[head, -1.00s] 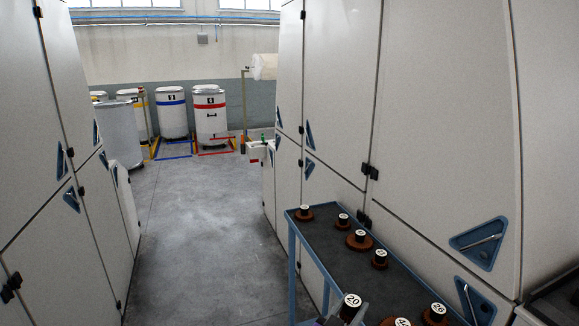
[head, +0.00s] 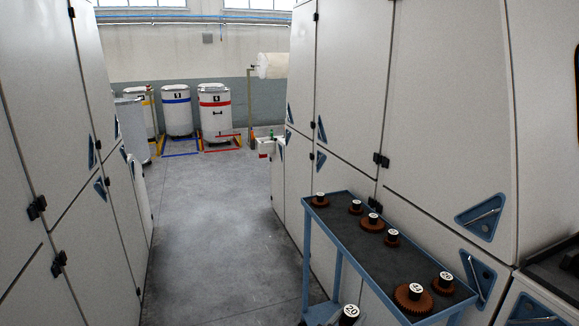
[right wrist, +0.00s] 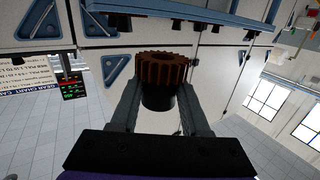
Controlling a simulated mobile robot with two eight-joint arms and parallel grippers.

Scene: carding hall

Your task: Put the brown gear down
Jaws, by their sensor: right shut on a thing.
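The brown gear (right wrist: 162,68) is a toothed disc on a black hub. In the right wrist view it sits between the two fingers of my right gripper (right wrist: 158,102), which is shut on its black hub. In the head view only the top of the held hub, marked 20 (head: 349,312), shows at the bottom edge, beside the near left side of the blue cart (head: 345,225). My right gripper (head: 343,321) is mostly cut off there. My left gripper is not in view.
Several other brown gears with numbered black hubs stand on the cart, including a large one (head: 413,297) near its front end. Bare dark top (head: 365,262) shows between the groups. White machine cabinets line both sides. The grey floor aisle (head: 215,230) is clear.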

